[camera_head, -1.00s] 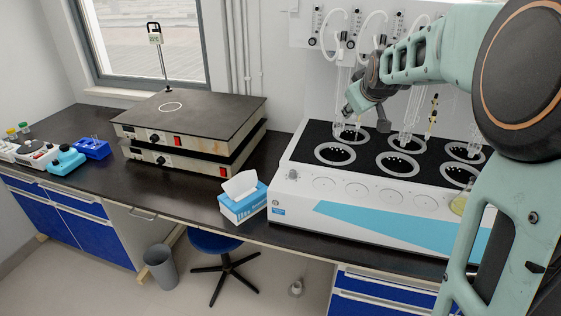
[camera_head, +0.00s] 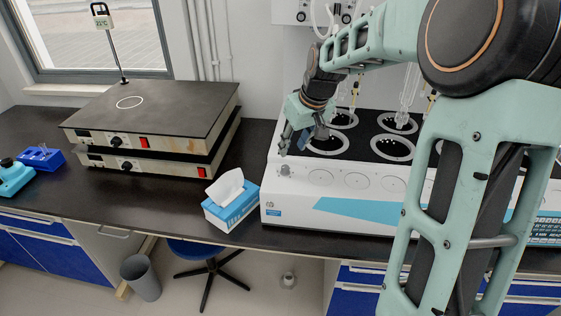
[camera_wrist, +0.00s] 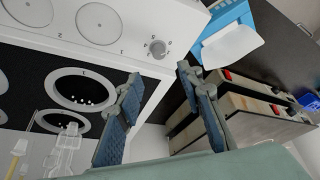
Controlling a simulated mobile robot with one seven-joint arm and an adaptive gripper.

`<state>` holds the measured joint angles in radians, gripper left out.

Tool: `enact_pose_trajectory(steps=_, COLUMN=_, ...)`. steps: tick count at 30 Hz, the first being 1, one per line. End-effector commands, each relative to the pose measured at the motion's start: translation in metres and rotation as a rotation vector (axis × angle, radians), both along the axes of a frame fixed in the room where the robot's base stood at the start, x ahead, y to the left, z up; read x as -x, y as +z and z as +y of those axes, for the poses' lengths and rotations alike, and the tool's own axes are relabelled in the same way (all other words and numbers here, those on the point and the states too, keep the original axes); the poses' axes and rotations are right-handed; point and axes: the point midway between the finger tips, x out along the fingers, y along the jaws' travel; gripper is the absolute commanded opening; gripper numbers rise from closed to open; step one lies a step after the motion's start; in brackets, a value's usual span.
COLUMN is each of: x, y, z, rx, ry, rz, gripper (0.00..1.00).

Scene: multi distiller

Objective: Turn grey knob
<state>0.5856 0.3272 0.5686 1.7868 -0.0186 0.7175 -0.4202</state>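The grey knob (camera_head: 285,170) sits at the left end of the white distiller's (camera_head: 292,209) front panel. It also shows in the wrist view, where the knob (camera_wrist: 158,48) is at upper middle with small markings around it. My gripper (camera_head: 296,146) is just above and behind the knob in the head view, angled down. In the wrist view my gripper (camera_wrist: 158,80) has its two blue-padded fingers spread with nothing between them. The knob appears beyond the fingertips, apart from them.
A blue tissue box (camera_head: 231,207) stands on the dark bench left of the distiller. Two stacked hotplates (camera_head: 150,120) are further left. Glassware (camera_wrist: 62,150) hangs over the distiller's round openings. Some bench between box and hotplates is clear.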

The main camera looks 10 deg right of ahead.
Motion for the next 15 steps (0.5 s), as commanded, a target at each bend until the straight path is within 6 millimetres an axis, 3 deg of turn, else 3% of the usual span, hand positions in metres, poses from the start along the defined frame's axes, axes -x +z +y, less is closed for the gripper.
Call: enact_pose_trajectory(steps=15, x=-0.031, y=-0.08, z=0.013, rx=-0.001, ry=0.003, rz=0.001, gripper=0.34)
